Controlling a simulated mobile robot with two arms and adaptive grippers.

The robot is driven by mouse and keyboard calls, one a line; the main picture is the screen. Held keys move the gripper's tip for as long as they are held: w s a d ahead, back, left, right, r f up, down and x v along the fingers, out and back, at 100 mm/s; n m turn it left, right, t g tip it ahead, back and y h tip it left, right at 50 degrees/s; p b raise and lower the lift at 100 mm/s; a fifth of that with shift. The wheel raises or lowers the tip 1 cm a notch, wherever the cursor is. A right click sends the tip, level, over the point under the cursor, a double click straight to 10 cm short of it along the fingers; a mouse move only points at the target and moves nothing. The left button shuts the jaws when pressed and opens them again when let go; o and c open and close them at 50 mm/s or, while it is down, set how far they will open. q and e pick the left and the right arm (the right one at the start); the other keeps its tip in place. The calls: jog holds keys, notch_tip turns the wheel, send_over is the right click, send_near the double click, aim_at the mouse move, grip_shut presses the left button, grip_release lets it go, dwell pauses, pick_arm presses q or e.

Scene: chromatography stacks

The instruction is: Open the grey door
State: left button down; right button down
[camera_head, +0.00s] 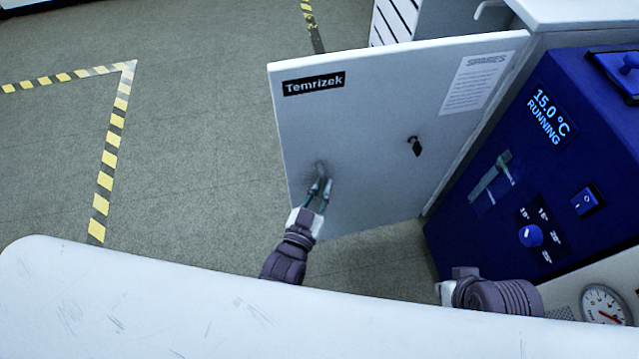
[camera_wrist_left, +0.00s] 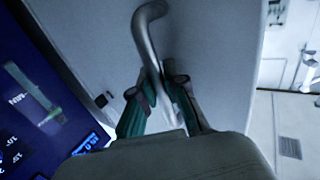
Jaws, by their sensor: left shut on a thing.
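The grey door (camera_head: 370,130) stands swung out from its cabinet in the head view, hinged on its right side. It bears a "Temrizek" label, a "SPARES" sheet and a small black lock. My left gripper (camera_head: 319,188) is at the door's lower left, shut on the bar handle. In the left wrist view the curved metal handle (camera_wrist_left: 147,42) runs down between the fingers of my left gripper (camera_wrist_left: 160,90), with the grey door (camera_wrist_left: 215,55) behind it. My right gripper (camera_head: 448,288) shows only in part at the bottom right, away from the door; its fingers are not clear.
A blue unit (camera_head: 510,190) reading "15.0 °C RUNNING" stands right of the door, with a pressure gauge (camera_head: 604,305) below it. Yellow-black tape (camera_head: 108,155) marks the floor. The floor left of the door is clear.

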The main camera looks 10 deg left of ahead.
pick_arm(q)
jog(key=shift+a, duration=0.2)
jog(key=c, duration=1.2)
grip_release()
jog(key=v, duration=1.2)
